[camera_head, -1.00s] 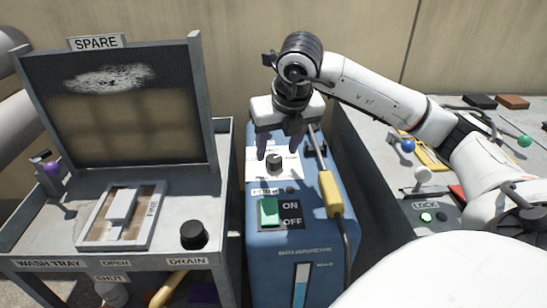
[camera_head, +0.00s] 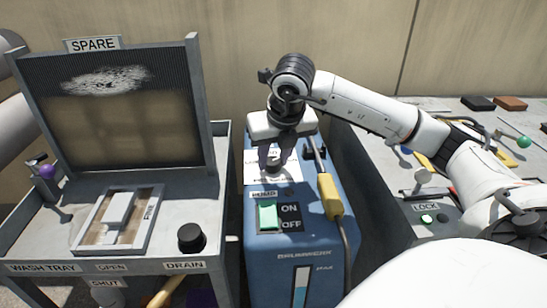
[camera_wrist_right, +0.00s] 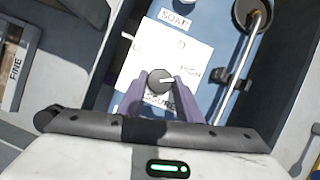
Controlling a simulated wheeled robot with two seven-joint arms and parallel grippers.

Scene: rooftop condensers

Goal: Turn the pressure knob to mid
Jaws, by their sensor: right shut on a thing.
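The pressure knob (camera_wrist_right: 159,81) is a small dark round knob with a white pointer line, on a white label plate (camera_wrist_right: 150,60) on top of the blue washer unit (camera_head: 265,225). In the right wrist view, my right gripper (camera_wrist_right: 160,84) has its two purple fingers on either side of the knob, shut on it. The pointer line faces right, close to the HIGH word (camera_wrist_right: 191,71). A partly readable word ending in D is at the plate's top. In the head view, the right gripper (camera_head: 274,165) comes down from above and mostly hides the knob. My left gripper is not in view.
A green ON/OFF switch (camera_head: 268,216) sits in front of the knob, and a yellow-handled lance (camera_head: 330,196) stands to its right. A wash tray cart (camera_head: 215,180) with a black drain knob (camera_head: 191,237) is at left. A grey bench (camera_head: 460,110) is at right.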

